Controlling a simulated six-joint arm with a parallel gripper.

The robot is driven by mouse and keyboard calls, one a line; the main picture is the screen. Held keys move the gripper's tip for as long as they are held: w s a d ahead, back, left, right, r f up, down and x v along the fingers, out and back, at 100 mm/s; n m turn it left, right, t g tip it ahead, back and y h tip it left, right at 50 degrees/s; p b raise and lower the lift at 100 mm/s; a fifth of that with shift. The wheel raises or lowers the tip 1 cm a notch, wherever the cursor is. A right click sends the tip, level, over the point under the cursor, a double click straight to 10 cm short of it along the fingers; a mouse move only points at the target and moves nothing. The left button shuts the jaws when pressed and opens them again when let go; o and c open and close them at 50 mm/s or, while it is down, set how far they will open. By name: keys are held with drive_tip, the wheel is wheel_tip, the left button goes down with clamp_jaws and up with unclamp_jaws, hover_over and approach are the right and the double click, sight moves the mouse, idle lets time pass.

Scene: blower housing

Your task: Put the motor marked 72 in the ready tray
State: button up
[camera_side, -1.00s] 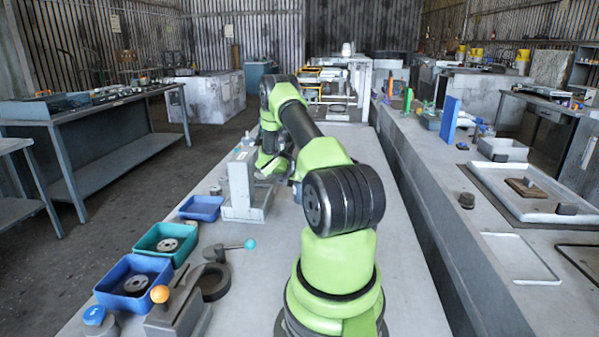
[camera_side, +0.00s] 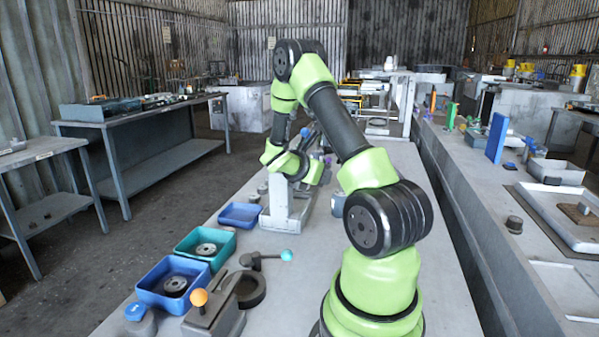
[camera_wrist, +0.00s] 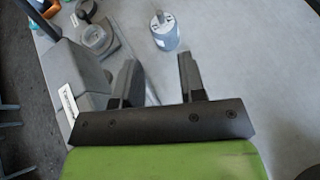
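In the wrist view, a grey cylindrical motor (camera_wrist: 165,32) with a pale top and a small shaft stands upright on the bench. Its marking is not readable. My gripper (camera_wrist: 158,62) has its two dark fingers spread, with nothing between them; the motor is beyond the fingertips, nearer the right finger. In the side view my gripper is mostly hidden behind the grey stand. Three trays show there: a front blue tray (camera_side: 150,297), a teal tray (camera_side: 183,246) and a rear blue tray (camera_side: 240,224). I cannot tell which is the ready tray. The front two hold round metal parts.
A grey upright stand (camera_side: 277,200) is beside my wrist; a grey block with a white label (camera_wrist: 85,82) is close left of my fingers. Round parts (camera_wrist: 96,38) lie beyond it. An orange-knobbed fixture (camera_side: 215,315) is near the front trays. The bench right of the motor is clear.

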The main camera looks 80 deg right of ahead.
drive_tip(key=a+r+m+t+y, duration=0.2)
drive_tip(key=a+r+m+t, duration=0.1)
drive_tip(key=a, duration=0.6)
drive_tip(key=w+a+r+m+t+y, duration=0.1)
drive_tip(key=a+r+m+t+y, duration=0.1)
drive_tip(key=a+r+m, duration=0.4)
drive_tip(key=a+r+m+t+y, duration=0.3)
drive_tip(key=a+r+m+y, duration=0.1)
drive_tip(key=a, duration=0.9)
drive_tip(key=shift+w+a+r+m+t, duration=0.25)
drive_tip(key=shift+w+m+t, duration=0.1)
drive_tip(key=shift+m, duration=0.35)
drive_tip(key=o, duration=0.3)
drive_tip(key=a+r+t+y, duration=0.1)
drive_tip(key=a, duration=0.1)
drive_tip(key=s+a+m+t+y, duration=0.1)
drive_tip(key=a+y, duration=0.1)
drive_tip(key=a, duration=0.1)
drive_tip(key=s+a+r+m+t+y, duration=0.1)
drive_tip(key=a+y, duration=0.1)
drive_tip(key=a, duration=0.1)
drive_tip(key=shift+a+r, duration=0.1)
drive_tip(key=shift+r, duration=0.2)
drive_tip(key=o, duration=0.6)
drive_tip(key=shift+s+a, duration=0.1)
drive_tip(key=shift+a, duration=0.05)
